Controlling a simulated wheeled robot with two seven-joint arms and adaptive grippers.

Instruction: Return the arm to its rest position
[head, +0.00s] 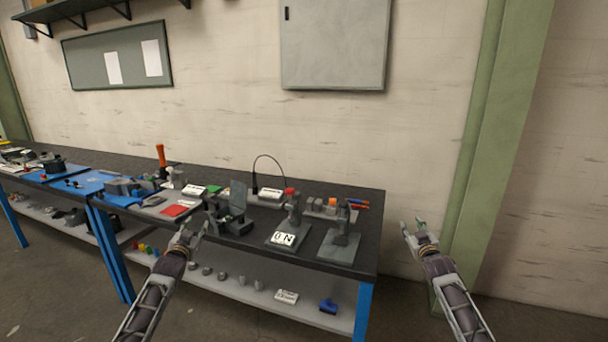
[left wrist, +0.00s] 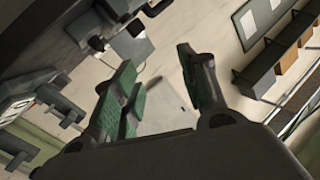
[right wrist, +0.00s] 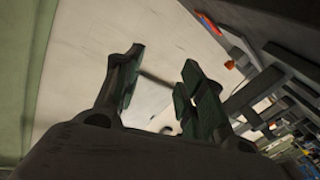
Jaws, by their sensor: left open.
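My left gripper (head: 190,236) is in front of the bench's front edge in the head view, its fingers pointing up. Its two green-padded fingers stand apart with nothing between them in the left wrist view (left wrist: 160,95). My right gripper (head: 414,228) is to the right of the bench, in front of the wall. Its fingers are spread and empty in the right wrist view (right wrist: 155,90). Both arms reach in from the bottom of the head view.
The dark bench (head: 360,200) holds several fixtures, among them a stand with an ON plate (head: 284,239) and a grey stand (head: 340,240). Its lower shelf (head: 250,292) carries small parts and a blue piece (head: 328,306). A green post (head: 490,150) rises at the right.

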